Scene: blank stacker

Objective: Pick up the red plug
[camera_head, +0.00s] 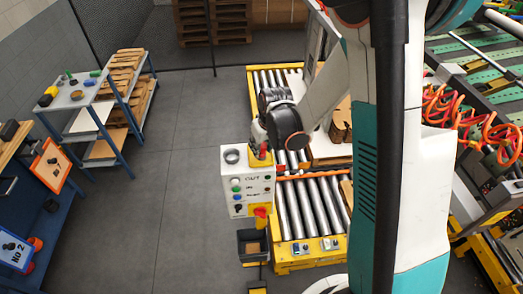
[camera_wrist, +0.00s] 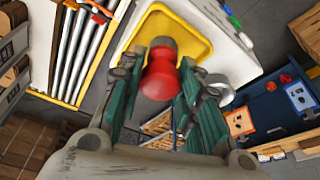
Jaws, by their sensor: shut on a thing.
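The red plug (camera_wrist: 160,80) sits between the two teal-padded fingers of my gripper (camera_wrist: 163,64) in the wrist view. My gripper is shut on it. Behind the plug in the wrist view is a yellow tray (camera_wrist: 205,45) on top of a white control box. In the head view my gripper (camera_head: 262,138) is just above the yellow tray (camera_head: 261,160) on the control box (camera_head: 247,188). The plug is hard to make out there. I cannot tell whether it touches the tray.
A round metal holder (camera_head: 232,156) stands beside the tray on the box. A roller conveyor (camera_head: 318,205) lies to the right. A black bin (camera_head: 252,243) is below the box. A blue-framed table (camera_head: 78,95) with small items stands at left. Grey floor (camera_head: 165,190) between is clear.

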